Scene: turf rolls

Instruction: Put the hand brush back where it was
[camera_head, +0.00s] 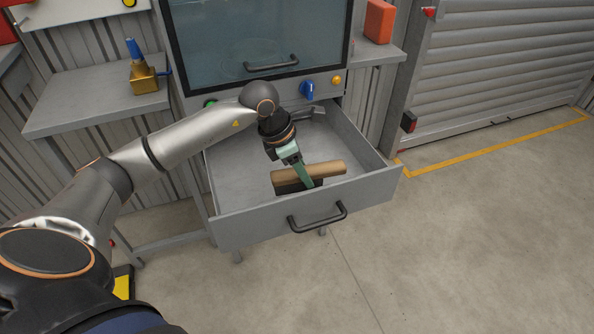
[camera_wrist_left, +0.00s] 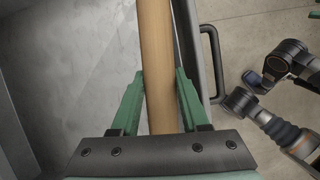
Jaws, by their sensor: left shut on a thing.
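The hand brush (camera_head: 326,170) has a light wooden back and dark bristles below it. It is inside the open grey drawer (camera_head: 260,228), near the front wall and roughly along it. My left gripper (camera_head: 309,181) reaches down from above and is shut on the brush, with its green fingers on either side of the wood. In the left wrist view the wooden back (camera_wrist_left: 156,60) runs between the two fingers. I cannot tell whether the bristles touch the drawer floor. My right arm shows at the right edge of the left wrist view; its fingers are not clear.
A cabinet with a glass front (camera_head: 255,40) stands above the drawer. A grey metal object (camera_head: 312,110) lies at the back of the drawer. A side table (camera_head: 85,113) holds a brass-coloured tool with a blue handle (camera_head: 140,72). The floor at the right is clear.

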